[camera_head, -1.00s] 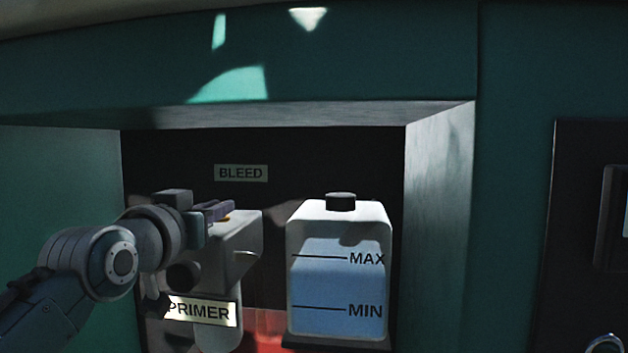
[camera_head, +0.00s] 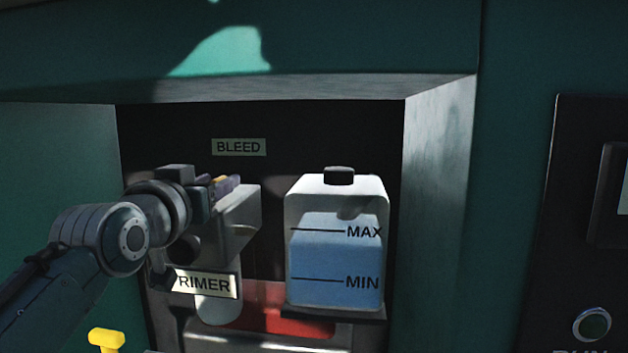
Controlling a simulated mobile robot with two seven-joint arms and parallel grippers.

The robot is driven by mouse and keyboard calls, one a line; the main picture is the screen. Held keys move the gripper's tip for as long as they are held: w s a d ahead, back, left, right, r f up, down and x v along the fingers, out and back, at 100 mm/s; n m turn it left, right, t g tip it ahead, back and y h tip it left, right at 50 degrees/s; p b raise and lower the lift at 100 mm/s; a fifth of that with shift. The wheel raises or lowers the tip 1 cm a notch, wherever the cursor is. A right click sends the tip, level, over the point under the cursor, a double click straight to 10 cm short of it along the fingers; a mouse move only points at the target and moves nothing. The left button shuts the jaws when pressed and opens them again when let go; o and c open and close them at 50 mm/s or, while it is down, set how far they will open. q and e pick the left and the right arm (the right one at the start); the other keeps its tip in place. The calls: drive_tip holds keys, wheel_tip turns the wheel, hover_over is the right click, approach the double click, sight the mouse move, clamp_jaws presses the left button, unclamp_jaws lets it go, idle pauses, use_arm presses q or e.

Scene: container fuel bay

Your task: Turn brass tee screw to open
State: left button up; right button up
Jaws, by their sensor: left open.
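A small brass-yellow piece (camera_head: 220,181), which looks like part of the tee screw, shows at the top of the grey primer housing (camera_head: 240,220), below the BLEED label (camera_head: 239,147). Its shape is mostly hidden. My left gripper (camera_head: 225,186) comes in from the left with its fingers at this brass piece. The gripper is open, with a purple finger pad beside the brass. I cannot tell whether the fingers touch it. My right gripper is not in view.
A white tank (camera_head: 336,240) with MAX and MIN marks and a black cap stands right of the housing. The recess wall (camera_head: 436,190) bounds it on the right. A PRIMER label (camera_head: 205,283) is partly covered by my arm. A yellow handle (camera_head: 106,339) shows at lower left.

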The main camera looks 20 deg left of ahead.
use_arm(q)
drive_tip(key=shift+s, duration=0.1)
drive_tip(key=shift+s+d, duration=0.15)
drive_tip(key=shift+s, duration=0.2)
drive_tip(key=p+v, duration=0.1)
drive_tip(key=v, duration=0.8)
drive_tip(key=shift+p, duration=0.4)
